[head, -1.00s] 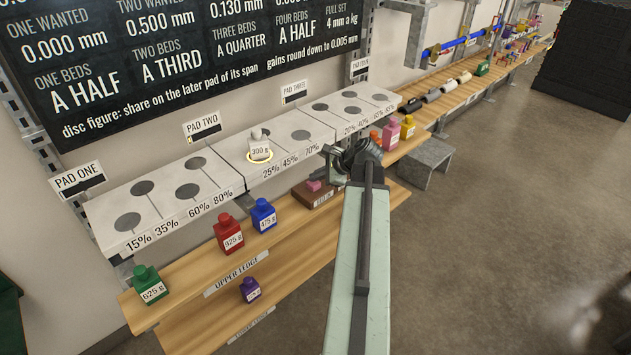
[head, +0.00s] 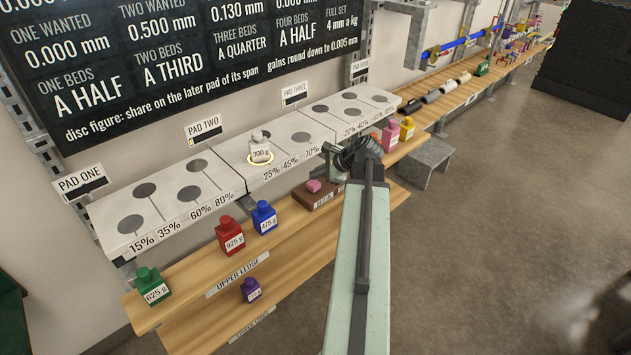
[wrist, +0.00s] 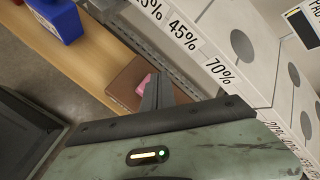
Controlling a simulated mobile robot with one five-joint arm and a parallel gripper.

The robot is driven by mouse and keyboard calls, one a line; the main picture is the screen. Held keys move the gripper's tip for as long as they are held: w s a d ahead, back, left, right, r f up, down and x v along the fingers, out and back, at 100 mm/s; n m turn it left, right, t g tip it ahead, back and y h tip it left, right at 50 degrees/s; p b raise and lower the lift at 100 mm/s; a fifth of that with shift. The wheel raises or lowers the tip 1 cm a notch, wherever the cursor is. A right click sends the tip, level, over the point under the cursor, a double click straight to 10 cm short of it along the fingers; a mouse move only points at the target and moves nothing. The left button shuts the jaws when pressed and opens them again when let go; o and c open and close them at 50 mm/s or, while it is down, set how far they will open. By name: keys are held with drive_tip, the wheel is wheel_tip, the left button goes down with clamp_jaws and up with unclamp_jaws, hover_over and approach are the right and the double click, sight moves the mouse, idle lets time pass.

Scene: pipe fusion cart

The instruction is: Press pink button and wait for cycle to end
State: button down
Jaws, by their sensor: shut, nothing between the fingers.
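The pink button (head: 314,185) sits on top of a brown box (head: 325,196) on the upper ledge, below the pad shelf. In the wrist view the pink button (wrist: 145,84) is partly hidden behind my gripper fingers (wrist: 157,88), on the brown box (wrist: 127,82). My gripper (head: 332,152) is shut and empty. In the head view it is up and to the right of the button, near the shelf's front edge. I cannot tell whether the fingers touch the button or whether it is pressed in.
The white pad shelf (head: 215,207) runs above the ledge, with a 300 g weight (head: 260,146) on it. Red (head: 230,235), blue (head: 264,217) and green (head: 152,285) weights stand left on the ledge. Pink and yellow weights stand right. Open floor lies to the right.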

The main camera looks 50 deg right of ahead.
sight(316, 184)
wheel_tip(316, 184, up, 5)
drive_tip(key=p, duration=0.5)
drive_tip(key=shift+r, duration=0.15)
idle(3.5)
drive_tip(key=shift+f, duration=0.2)
